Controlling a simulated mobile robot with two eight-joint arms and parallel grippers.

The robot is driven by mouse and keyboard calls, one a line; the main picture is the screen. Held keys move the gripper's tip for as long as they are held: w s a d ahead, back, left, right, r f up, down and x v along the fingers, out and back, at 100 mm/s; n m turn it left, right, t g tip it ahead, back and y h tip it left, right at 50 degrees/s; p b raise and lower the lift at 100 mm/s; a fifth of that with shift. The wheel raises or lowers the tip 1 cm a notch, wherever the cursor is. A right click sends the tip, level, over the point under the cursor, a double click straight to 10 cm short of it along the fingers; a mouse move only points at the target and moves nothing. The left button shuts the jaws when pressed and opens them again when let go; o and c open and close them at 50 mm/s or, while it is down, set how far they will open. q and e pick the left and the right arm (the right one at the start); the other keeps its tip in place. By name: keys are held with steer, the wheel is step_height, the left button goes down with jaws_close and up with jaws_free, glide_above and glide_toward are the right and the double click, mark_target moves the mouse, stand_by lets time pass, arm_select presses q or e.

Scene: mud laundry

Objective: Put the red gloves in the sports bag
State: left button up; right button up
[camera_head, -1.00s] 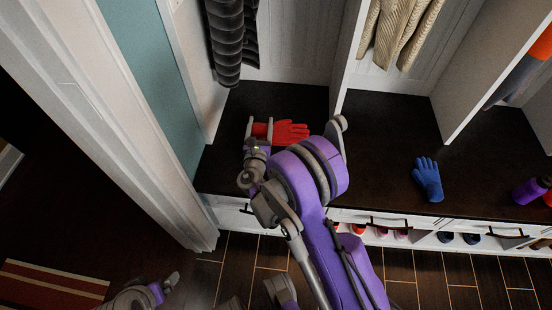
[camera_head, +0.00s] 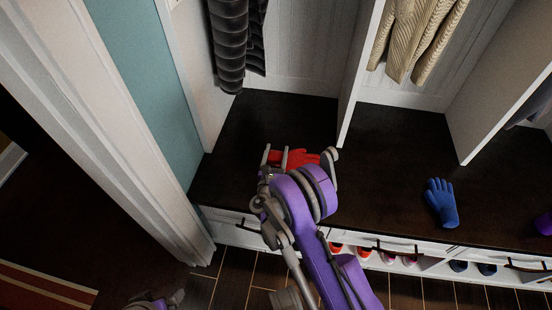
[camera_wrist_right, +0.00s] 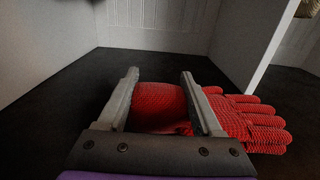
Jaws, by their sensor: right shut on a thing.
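A red glove (camera_head: 308,158) is on the dark bench top, partly hidden by my right arm in the head view. My right gripper (camera_head: 275,157) is shut on its cuff. In the right wrist view, the red glove (camera_wrist_right: 242,120) has its cuff between the two fingers of the right gripper (camera_wrist_right: 159,76), and its own fingers point right. I cannot tell if it is lifted off the bench. My left gripper (camera_head: 160,302) shows only in part at the bottom left edge, and its jaws are unclear. No sports bag is in view.
The dark bench (camera_head: 385,150) has a blue glove (camera_head: 441,202) at right and clear surface between. A white divider (camera_head: 358,75) splits the cubbies. A dark garment (camera_head: 228,45) and beige clothing (camera_head: 415,40) hang above. Shoes (camera_head: 395,257) sit below the bench. A door frame is at left.

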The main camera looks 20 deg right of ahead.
steer(key=shift+f+b, duration=0.3)
steer(key=shift+f, duration=1.25)
steer(key=shift+f, duration=0.2)
steer(key=o, duration=1.5)
steer(key=shift+r, duration=0.25)
